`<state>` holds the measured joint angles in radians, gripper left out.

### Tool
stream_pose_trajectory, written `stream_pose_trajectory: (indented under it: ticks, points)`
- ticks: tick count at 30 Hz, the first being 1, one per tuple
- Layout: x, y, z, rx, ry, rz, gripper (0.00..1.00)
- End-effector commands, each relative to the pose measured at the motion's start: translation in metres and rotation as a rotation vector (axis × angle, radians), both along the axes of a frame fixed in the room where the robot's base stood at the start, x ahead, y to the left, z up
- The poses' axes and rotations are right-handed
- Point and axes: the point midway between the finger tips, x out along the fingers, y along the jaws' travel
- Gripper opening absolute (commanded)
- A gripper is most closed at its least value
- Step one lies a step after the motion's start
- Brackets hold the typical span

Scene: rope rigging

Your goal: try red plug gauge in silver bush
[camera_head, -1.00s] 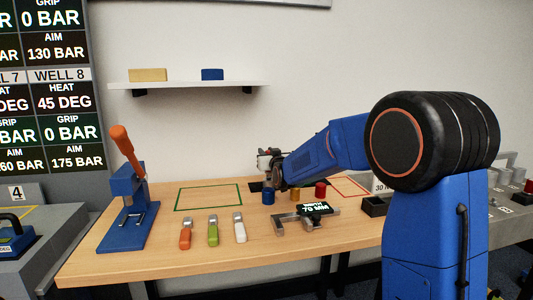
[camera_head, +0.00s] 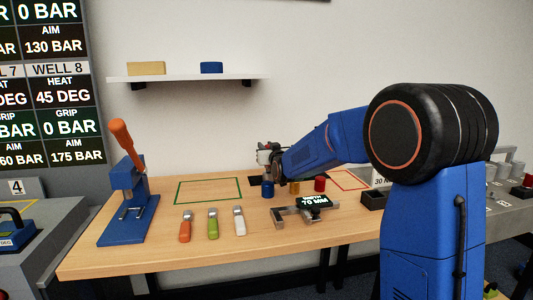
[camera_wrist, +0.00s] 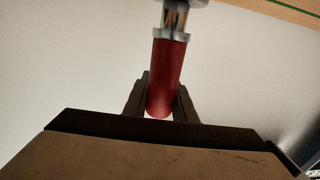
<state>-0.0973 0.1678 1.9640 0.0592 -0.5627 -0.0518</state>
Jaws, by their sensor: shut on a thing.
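My gripper (camera_wrist: 158,95) is shut on the red plug gauge (camera_wrist: 167,75) in the wrist view. The gauge's red handle sits between the two fingers, with a silver collar and a shiny pin toward the top of the picture. A pale silver part (camera_wrist: 188,3) shows at the pin's far end, cut off by the frame; I cannot tell whether it is the silver bush. In the head view my gripper (camera_head: 266,153) is above the back of the bench, left of my arm's forearm. The gauge is too small to make out there, and I cannot identify the silver bush.
Blue (camera_head: 267,189), brass (camera_head: 294,187) and red (camera_head: 319,185) cylinders stand close by my arm. The green-outlined area (camera_head: 208,179) is empty.

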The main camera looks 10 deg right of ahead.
Motion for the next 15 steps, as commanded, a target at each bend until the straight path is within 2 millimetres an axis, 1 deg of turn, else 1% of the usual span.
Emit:
stream_pose_trajectory:
  ticks: [5, 15]
  points:
    - [0.000, 0.000, 0.001, 0.000, 0.001, 0.000, 0.00]
    - [0.000, 0.000, 0.012, 0.000, -0.001, 0.000, 0.00]
